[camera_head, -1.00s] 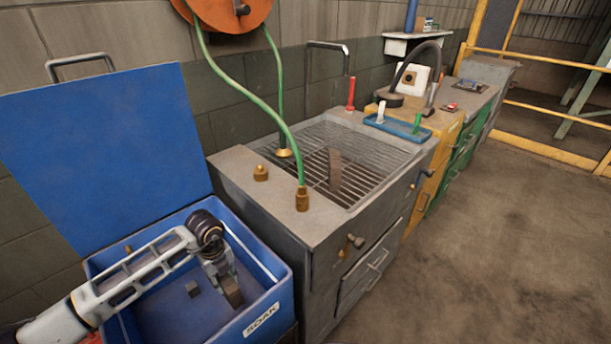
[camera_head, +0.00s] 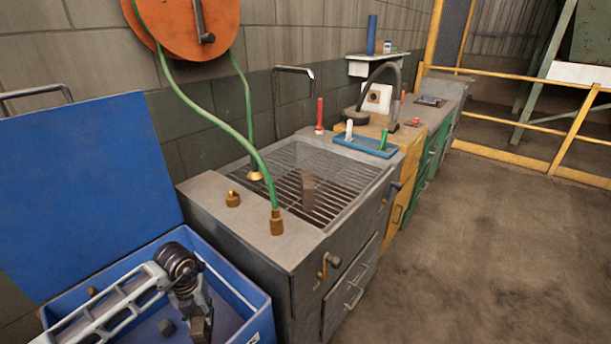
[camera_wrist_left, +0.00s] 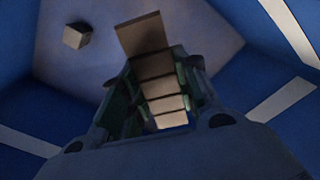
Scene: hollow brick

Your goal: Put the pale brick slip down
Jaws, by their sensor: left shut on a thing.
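The brick slip (camera_head: 204,322), a thin brownish piece, is held by my left gripper (camera_head: 197,318) low inside the blue soak box (camera_head: 262,312). In the left wrist view the slip (camera_wrist_left: 142,35) sticks out beyond the fingertips of the gripper (camera_wrist_left: 150,78), above the box floor. Whether its lower end touches the floor I cannot tell. The lower part of the box is cut off by the bottom edge of the head view. My right gripper is in neither current view.
A small grey block (camera_head: 166,326) lies in the box, also in the wrist view (camera_wrist_left: 77,36). The blue lid (camera_head: 85,190) stands open. A dark brown slip (camera_head: 308,188) is on the wire rack (camera_head: 330,170) of the grey cabinet. A green hose (camera_head: 210,115) hangs over the cabinet.

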